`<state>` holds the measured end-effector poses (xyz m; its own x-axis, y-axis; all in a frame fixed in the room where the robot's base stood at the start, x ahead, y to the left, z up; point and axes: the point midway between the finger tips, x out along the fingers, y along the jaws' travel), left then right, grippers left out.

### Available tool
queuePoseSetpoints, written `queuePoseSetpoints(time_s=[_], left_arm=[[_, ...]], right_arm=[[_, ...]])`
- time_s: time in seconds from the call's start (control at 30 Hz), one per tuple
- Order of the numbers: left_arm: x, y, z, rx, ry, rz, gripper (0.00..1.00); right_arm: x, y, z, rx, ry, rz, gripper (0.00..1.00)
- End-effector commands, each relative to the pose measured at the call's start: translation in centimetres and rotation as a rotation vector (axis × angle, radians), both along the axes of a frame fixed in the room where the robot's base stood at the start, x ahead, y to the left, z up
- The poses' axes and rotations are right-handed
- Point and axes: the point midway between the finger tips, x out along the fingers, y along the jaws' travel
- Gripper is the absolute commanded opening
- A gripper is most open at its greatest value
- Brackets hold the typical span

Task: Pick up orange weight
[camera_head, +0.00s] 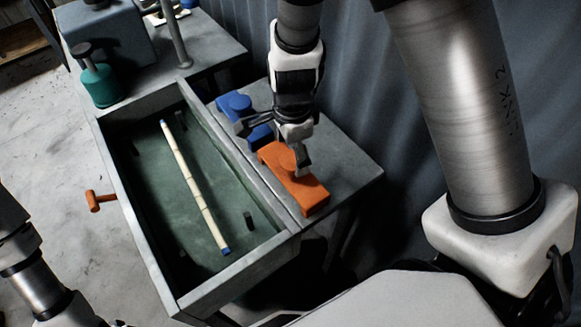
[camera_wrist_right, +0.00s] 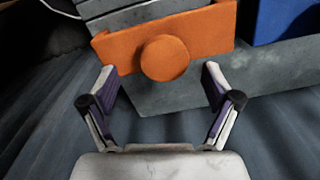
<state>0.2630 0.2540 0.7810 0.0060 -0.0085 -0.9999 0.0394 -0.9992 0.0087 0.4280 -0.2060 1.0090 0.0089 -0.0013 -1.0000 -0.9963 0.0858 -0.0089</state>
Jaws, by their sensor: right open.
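The orange weight (camera_head: 309,193) lies on the grey side table to the right of the trough in the head view. It is a block with a round knob on top. In the right wrist view the orange weight (camera_wrist_right: 205,32) lies ahead of the fingers, its knob facing the camera between them. My left gripper is out of view.
A blue weight (camera_head: 235,104) sits beside the orange one on the side table (camera_head: 345,165). A grey trough (camera_head: 140,232) holds a rattan stick (camera_head: 190,180) with blue ends. An orange handle (camera_head: 97,201) sticks out left. A teal bottle (camera_head: 99,84) stands behind.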

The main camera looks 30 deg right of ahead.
Motion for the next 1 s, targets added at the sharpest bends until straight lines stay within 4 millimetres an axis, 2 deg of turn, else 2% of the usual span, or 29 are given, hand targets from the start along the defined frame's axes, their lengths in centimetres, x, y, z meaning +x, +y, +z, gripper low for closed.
queuePoseSetpoints(time_s=[0.1, 0.2, 0.43, 0.47, 0.6, 0.7, 1.0], left_arm=[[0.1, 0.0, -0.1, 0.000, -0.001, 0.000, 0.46], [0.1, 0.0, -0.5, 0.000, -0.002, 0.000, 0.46], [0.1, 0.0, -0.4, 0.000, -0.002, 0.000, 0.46], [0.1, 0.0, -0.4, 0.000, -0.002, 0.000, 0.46], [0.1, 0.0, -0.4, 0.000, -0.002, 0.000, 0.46], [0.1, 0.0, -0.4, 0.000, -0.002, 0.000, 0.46], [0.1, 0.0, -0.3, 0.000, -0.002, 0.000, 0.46]], right_arm=[[-0.4, -0.1, -2.5, 0.000, 0.006, -0.001, 0.88], [-0.3, -0.1, -3.9, -0.001, 0.003, 0.000, 0.88], [-0.2, -0.1, -4.2, -0.001, 0.001, 0.001, 0.88], [-0.3, -0.1, -4.2, -0.001, 0.001, 0.001, 0.81], [-0.3, -0.1, -4.1, -0.001, 0.002, 0.001, 0.31], [-0.3, -0.1, -4.2, -0.001, 0.002, 0.001, 0.00], [-0.2, -0.1, -3.8, -0.001, -0.001, 0.000, 0.00]])
